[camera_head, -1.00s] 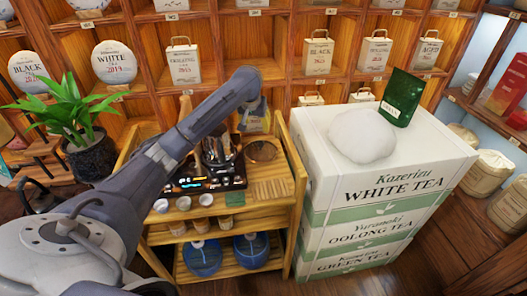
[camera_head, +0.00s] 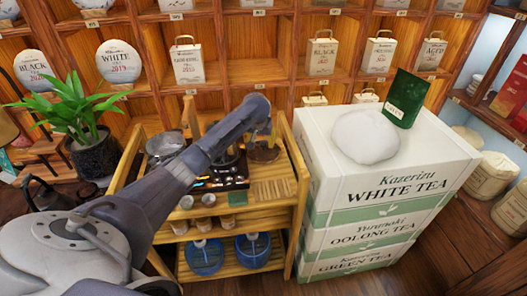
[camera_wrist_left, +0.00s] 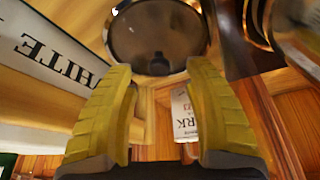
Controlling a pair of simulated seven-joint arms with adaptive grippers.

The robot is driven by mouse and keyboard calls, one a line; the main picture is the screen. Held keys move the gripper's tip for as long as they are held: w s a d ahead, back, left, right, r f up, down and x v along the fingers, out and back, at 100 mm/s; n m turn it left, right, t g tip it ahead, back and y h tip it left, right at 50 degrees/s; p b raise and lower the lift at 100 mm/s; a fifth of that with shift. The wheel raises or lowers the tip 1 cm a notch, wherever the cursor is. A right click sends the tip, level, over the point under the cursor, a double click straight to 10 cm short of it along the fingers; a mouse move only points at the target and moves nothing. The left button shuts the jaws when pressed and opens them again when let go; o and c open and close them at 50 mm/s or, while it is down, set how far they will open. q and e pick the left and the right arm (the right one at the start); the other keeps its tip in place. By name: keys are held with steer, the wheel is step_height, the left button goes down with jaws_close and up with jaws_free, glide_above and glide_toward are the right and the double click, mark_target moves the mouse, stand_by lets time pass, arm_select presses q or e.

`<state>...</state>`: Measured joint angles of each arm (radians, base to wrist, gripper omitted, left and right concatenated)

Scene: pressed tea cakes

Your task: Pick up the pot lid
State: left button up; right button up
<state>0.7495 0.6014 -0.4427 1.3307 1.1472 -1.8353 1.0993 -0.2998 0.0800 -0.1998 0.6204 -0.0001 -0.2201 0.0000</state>
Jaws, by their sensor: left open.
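The pot lid (camera_wrist_left: 152,32) shows at the top of the left wrist view as a dark, round disc with a shiny metal rim and a black knob. In the head view the lid (camera_head: 263,153) lies at the right of the wooden cart's top, partly hidden by my gripper. My left gripper (camera_wrist_left: 162,72) is open, its two yellow fingers spread on either side with the knob between and beyond the tips. Nothing is held. In the head view the left gripper (camera_head: 262,131) is over the lid. I cannot tell whether it touches the lid. The right gripper is not in view.
A metal pot (camera_head: 165,144) and a black cooker (camera_head: 218,177) stand on the cart (camera_head: 150,196), with small cups at its front. Stacked white tea boxes (camera_head: 318,190) stand close on the right, bearing a white mound and a green packet. Shelves rise behind.

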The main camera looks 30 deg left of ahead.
mark_target(263, 144)
arm_select(q)
steer(key=shift+x, duration=2)
jaws_close()
steer(key=shift+r, duration=0.1)
